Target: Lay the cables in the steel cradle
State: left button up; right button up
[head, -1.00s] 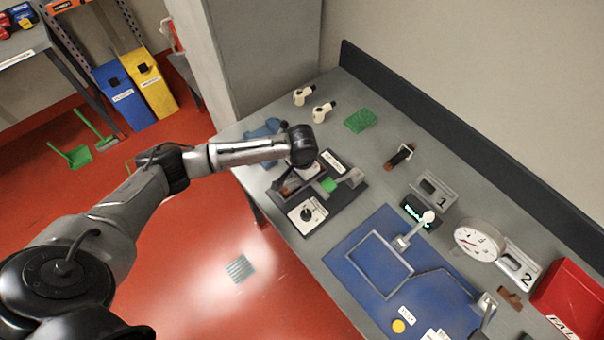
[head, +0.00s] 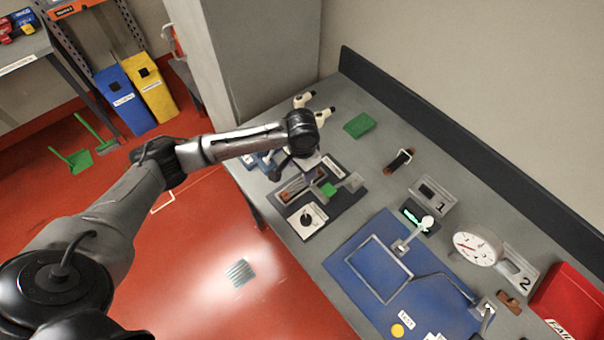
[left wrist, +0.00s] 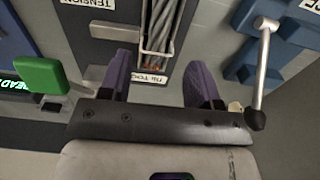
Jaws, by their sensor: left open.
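My left gripper (left wrist: 158,68) is open, with its two purple fingers apart in the left wrist view. Between and beyond the fingers, grey twisted cables (left wrist: 164,24) with copper-coloured ends lie in a narrow steel frame that looks like the cradle (left wrist: 143,45). I cannot tell whether the fingers touch either. In the head view my left wrist hangs over the back left of a dark fixture plate (head: 345,204), and the fingers are hard to make out. A trough with a brownish strip (head: 297,187) shows on that plate. My right gripper is not in view.
A green block (head: 328,189) is on the fixture; a green block also shows in the left wrist view (left wrist: 40,75). A blue device with a metal lever (left wrist: 263,70) stands close to the right finger. A blue mat (head: 350,262), a dial gauge (head: 477,247) and a red bin (head: 572,298) are further right.

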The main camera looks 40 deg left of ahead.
pick_arm(q)
jog(key=shift+r, duration=2.5)
jog(key=w+d+r+m+t, duration=0.3)
jog(key=d+r+m+t, duration=0.25)
jog(key=r+t, duration=0.25)
jog(key=s+d+f+t, duration=0.1)
jog(key=s+d, duration=0.2)
jog(key=s, duration=0.2)
jog(key=s+f+n+g, duration=0.2)
jog(key=s+f, duration=0.6)
jog(key=s, duration=0.5)
jog(key=s+f+n+g, duration=0.3)
jog(key=s+f, duration=0.6)
jog(key=s, duration=0.3)
jog(key=shift+s+d, duration=0.35)
jog(key=shift+s, duration=0.05)
